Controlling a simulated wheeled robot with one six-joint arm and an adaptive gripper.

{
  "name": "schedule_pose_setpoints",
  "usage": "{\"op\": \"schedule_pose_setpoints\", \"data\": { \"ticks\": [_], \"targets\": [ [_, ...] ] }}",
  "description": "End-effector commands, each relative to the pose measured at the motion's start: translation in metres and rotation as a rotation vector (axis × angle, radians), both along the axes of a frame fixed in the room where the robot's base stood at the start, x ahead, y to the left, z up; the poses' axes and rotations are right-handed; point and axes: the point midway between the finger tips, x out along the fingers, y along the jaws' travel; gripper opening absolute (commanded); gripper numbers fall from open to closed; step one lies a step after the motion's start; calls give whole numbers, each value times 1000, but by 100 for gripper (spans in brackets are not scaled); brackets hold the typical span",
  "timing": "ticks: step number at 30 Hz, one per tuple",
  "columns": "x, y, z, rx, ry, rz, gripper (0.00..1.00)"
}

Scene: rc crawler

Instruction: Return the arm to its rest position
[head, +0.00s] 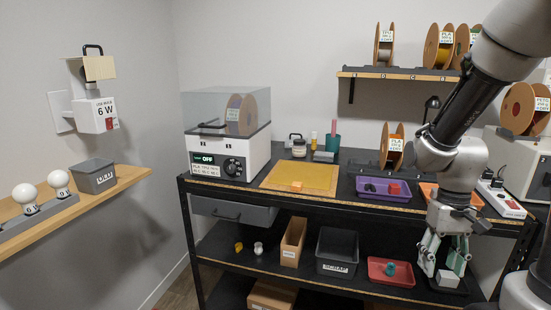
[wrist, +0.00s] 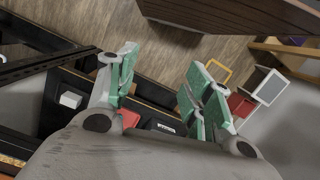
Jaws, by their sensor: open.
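My gripper (head: 444,262) hangs from my arm at the right of the head view, pointing down. Its two green-padded fingers are apart, with nothing seen held between them. It hangs in front of the workbench's lower part, close to the lower shelf as seen in the picture. In the wrist view my gripper (wrist: 158,95) also shows with its fingers spread wide. The arm reaches in from the upper right and covers part of the bench and wall behind it.
The workbench holds a yellow mat (head: 318,178), a purple tray (head: 372,196) and a white dryer box (head: 232,152). Its lower shelf carries a dark bin (head: 337,250) and a red tray (head: 384,279). A spool shelf (head: 366,74) is on the wall. Wooden floor (wrist: 215,50) shows in the wrist view.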

Motion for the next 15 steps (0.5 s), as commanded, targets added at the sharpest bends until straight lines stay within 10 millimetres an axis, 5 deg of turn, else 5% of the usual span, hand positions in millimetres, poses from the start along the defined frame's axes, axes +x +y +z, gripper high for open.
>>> {"op": "schedule_pose_setpoints", "data": {
  "ticks": [6,15],
  "targets": [
    [-40,2,82,-15,-140,32,51],
    [-61,4,153,-31,-470,49,51]
  ]
}}
